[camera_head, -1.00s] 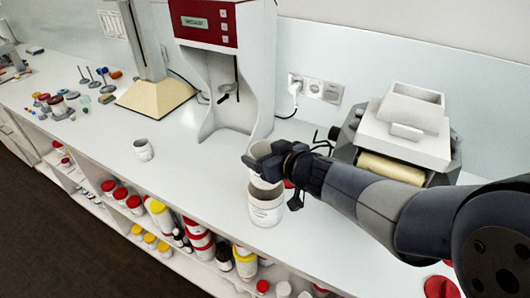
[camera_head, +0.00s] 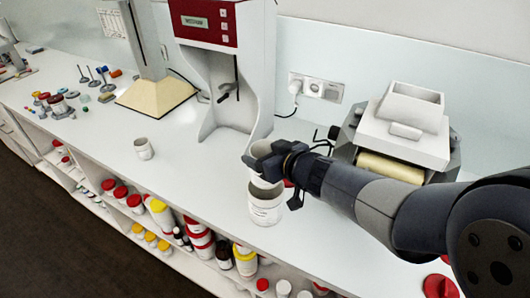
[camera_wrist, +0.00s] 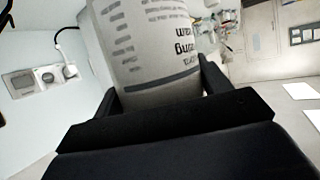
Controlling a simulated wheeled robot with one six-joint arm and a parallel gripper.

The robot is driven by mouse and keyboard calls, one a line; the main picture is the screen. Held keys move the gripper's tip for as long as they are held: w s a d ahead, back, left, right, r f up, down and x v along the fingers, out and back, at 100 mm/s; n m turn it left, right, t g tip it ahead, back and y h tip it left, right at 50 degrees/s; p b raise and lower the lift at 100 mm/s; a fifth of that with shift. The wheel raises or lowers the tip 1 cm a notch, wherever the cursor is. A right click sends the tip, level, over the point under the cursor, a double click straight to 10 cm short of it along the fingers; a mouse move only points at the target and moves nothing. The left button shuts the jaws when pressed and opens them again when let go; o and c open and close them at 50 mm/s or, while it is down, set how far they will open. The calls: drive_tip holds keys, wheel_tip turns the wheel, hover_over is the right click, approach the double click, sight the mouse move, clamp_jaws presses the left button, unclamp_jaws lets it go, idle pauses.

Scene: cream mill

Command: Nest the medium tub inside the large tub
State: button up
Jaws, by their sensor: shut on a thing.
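The large tub (camera_head: 265,207) is white with a printed label and stands upright, open at the top, near the front edge of the bench. My gripper (camera_head: 262,163) is above it, shut on the medium tub (camera_head: 262,148). The gripper hides much of the medium tub in the head view. In the wrist view the held medium tub (camera_wrist: 150,45) shows its grey-white wall and dark print between the two fingers. The medium tub's lower end is over the large tub's mouth; I cannot tell whether it is inside the rim.
A small white tub (camera_head: 143,148) stands alone to the left. A red-and-white machine (camera_head: 215,60) is behind, and a roller mill (camera_head: 402,135) is to the right, behind my arm. Red lids lie at the front right (camera_head: 438,287). The bench between the small and large tubs is clear.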

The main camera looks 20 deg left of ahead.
drive_tip(key=shift+f+b, duration=1.3)
drive_tip(key=shift+f, duration=0.8)
idle(0.6)
drive_tip(key=o, duration=1.1)
drive_tip(key=shift+c, duration=0.2)
drive_tip(key=shift+r, duration=0.2)
wheel_tip(320, 180, up, 8)
drive_tip(key=p, duration=0.9)
drive_tip(key=shift+f, duration=0.1)
drive_tip(key=shift+f, duration=0.25)
wheel_tip(320, 180, down, 8)
drive_tip(key=b, duration=0.8)
drive_tip(key=shift+r+b, duration=0.25)
drive_tip(key=shift+b, duration=0.15)
